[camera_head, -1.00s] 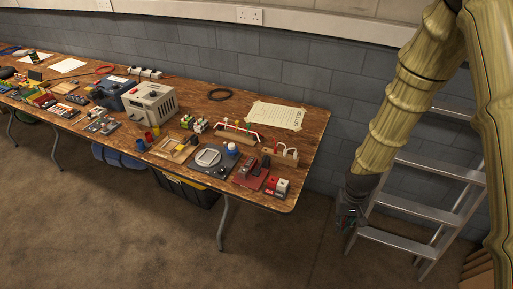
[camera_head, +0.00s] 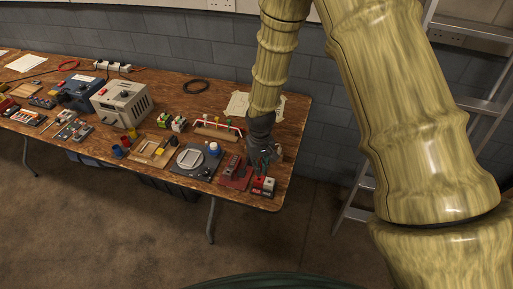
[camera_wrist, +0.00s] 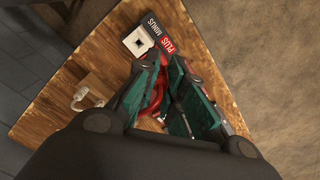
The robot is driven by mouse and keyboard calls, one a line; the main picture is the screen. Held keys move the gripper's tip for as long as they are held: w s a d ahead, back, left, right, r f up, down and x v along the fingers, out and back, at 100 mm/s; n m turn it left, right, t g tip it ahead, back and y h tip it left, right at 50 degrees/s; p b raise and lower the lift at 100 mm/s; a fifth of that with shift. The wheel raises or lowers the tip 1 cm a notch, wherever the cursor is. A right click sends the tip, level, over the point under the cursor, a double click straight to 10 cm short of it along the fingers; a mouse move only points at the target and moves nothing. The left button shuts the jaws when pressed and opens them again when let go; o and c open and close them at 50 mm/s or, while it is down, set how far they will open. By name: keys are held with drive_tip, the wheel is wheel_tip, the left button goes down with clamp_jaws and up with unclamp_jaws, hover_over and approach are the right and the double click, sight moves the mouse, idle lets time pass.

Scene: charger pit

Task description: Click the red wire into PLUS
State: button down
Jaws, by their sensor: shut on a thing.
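My gripper (camera_wrist: 164,78) is low over the right end of the workbench in the head view (camera_head: 262,165). Its green-padded fingers are shut on the red wire (camera_wrist: 154,98), which curves between and below them in the wrist view. The PLUS label (camera_wrist: 167,45) and MINUS label (camera_wrist: 152,22) lie just beyond the fingertips. A white terminal block (camera_wrist: 137,42) with a dark square hole stands beside the labels, nearest MINUS. A red terminal block (camera_head: 258,184) shows below my gripper in the head view. The fingers hide most of the PLUS terminal, and the wire's end is unclear.
A wooden block (camera_wrist: 94,90) with a pale loop stands left of my gripper in the wrist view. The workbench (camera_head: 205,108) has its corner close by. A grey plate (camera_head: 187,172), a wire rack (camera_head: 217,131) and a grey box (camera_head: 122,103) stand to the left.

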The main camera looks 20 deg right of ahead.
drive_tip(key=shift+w+d+f+b, duration=0.1)
drive_tip(key=shift+w+f+b, duration=0.3)
drive_tip(key=shift+f, duration=0.25)
drive_tip(key=shift+w+d+f+b, duration=0.1)
drive_tip(key=shift+w+f+b, duration=0.3)
drive_tip(key=shift+f, duration=0.3)
drive_tip(key=shift+w+d+f+b, duration=0.1)
drive_tip(key=shift+w+f+b, duration=0.2)
drive_tip(key=shift+f+b, duration=0.25)
drive_tip(key=shift+f+b, duration=0.4)
drive_tip(key=shift+f, duration=1.45)
idle(2.3)
idle(0.8)
drive_tip(key=c, duration=1.4)
unclamp_jaws()
drive_tip(key=shift+c, duration=0.2)
drive_tip(key=shift+r, duration=0.1)
